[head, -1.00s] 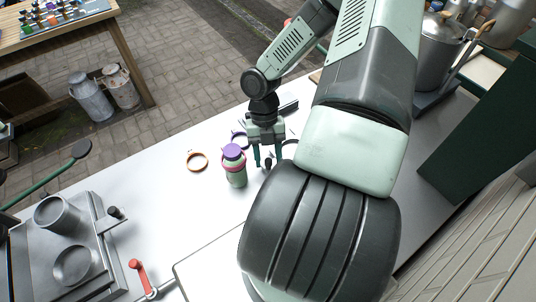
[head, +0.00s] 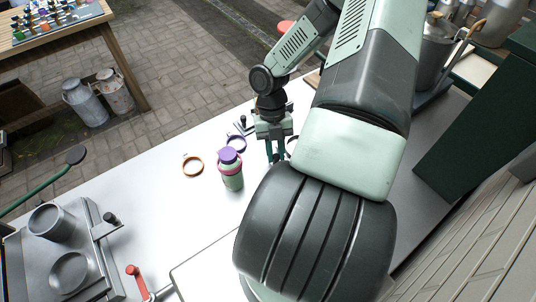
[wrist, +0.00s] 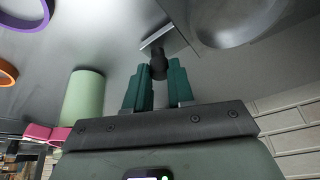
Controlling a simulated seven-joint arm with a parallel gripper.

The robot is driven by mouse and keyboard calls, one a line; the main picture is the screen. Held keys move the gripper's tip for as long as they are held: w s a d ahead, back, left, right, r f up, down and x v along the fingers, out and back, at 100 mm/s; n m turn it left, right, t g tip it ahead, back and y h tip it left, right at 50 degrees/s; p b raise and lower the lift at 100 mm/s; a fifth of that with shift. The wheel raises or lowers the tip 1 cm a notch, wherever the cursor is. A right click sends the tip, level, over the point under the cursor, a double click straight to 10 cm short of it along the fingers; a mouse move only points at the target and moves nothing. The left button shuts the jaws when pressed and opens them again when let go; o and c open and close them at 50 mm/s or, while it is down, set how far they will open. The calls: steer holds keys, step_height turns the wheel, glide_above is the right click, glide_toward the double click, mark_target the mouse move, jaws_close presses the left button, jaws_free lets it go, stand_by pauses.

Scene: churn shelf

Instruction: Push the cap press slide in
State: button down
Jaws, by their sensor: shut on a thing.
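My gripper (head: 275,159) is low over the white worktop, to the right of a green bottle. In the wrist view its two teal fingers (wrist: 158,76) are shut on a small dark round knob (wrist: 158,66), one finger on each side. The knob joins a flat grey bar (wrist: 160,38) just beyond the fingertips, which looks like the cap press slide. I cannot tell how far in the slide sits. The rest of the press is not clear; my arm hides much of that area in the head view.
The green bottle (head: 231,173) with a purple cap and pink band stands close left of my gripper. An orange ring (head: 192,165) and a purple ring (head: 236,143) lie nearby. A metal unit with cups (head: 70,271) and a red-handled part (head: 137,277) are at lower left.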

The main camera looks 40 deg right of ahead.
steer(key=c, duration=1)
jaws_free()
steer(key=v, duration=1)
steer(key=shift+r, duration=0.4)
